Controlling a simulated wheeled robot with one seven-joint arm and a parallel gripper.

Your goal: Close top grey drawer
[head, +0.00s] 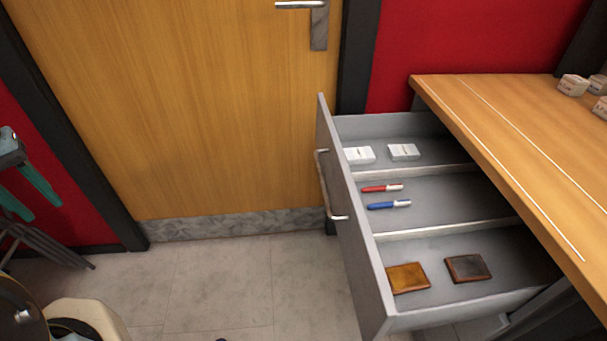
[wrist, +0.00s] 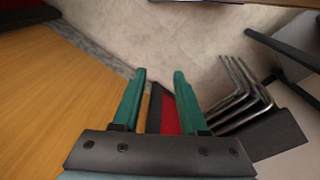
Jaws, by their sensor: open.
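The top grey drawer (head: 450,236) is pulled out from under the wooden desk at the right of the head view. Its front panel carries a metal bar handle (head: 324,190) that faces left. Dividers split the drawer into three compartments: white boxes at the back, a red and a blue marker in the middle, a brown and a dark wallet at the front. My gripper (head: 24,180), with green fingers, is at the far left of the head view, well apart from the drawer. In the wrist view my gripper (wrist: 158,98) is open and empty; the drawer does not show there.
A wooden door (head: 190,100) with a metal lever stands behind. The desk top (head: 530,130) holds several small light blocks at right. Grey tiled floor (head: 215,285) lies free between my gripper and the drawer. Metal legs (wrist: 245,90) show at right in the wrist view.

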